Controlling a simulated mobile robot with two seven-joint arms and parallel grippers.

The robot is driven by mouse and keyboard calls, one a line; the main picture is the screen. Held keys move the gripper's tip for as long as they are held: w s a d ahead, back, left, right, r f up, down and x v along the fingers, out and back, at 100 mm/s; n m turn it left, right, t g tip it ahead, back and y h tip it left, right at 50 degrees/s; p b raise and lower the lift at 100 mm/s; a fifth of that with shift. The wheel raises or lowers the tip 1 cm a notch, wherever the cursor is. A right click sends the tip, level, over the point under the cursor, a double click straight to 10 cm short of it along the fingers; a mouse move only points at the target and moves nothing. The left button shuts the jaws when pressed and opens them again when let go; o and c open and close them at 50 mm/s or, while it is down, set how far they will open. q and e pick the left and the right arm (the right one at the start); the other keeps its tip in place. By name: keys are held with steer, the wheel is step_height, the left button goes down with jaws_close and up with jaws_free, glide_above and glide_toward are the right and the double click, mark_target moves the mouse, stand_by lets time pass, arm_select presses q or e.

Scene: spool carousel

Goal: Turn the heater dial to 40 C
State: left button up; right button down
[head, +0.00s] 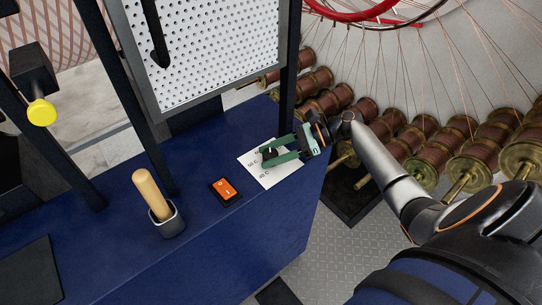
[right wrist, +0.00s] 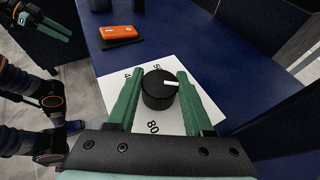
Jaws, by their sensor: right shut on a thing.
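The heater dial (right wrist: 158,98) is a round black knob with a white pointer mark on a white card (head: 286,173). My right gripper (right wrist: 158,90) has its green fingers on either side of the dial, shut on it. In the right wrist view the mark points right, away from the partly hidden 40 label at upper left. The 50 label is at the top and 80 is below the dial. The head view shows the 40 C label (head: 264,175) at the card's near side. My left gripper (right wrist: 45,18) shows only at the right wrist view's upper left corner; its jaw gap is unclear.
An orange rocker switch (head: 226,190) sits on the blue bench (head: 110,240) left of the card. A wooden-handled tool (head: 152,195) stands in a dark holder. A pegboard panel (head: 210,50) rises behind. Several copper-coloured spools (head: 432,160) stand beyond the bench's right edge.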

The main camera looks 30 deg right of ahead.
steer(key=shift+f+n+g+y+b, duration=0.1)
steer(key=shift+n+g+y+b, duration=0.5)
steer(key=shift+n+g+b, duration=1.3)
steer(key=shift+n+g+p, duration=0.4)
steer(key=shift+g, duration=0.3)
steer(key=shift+c, duration=1.4)
jaws_free()
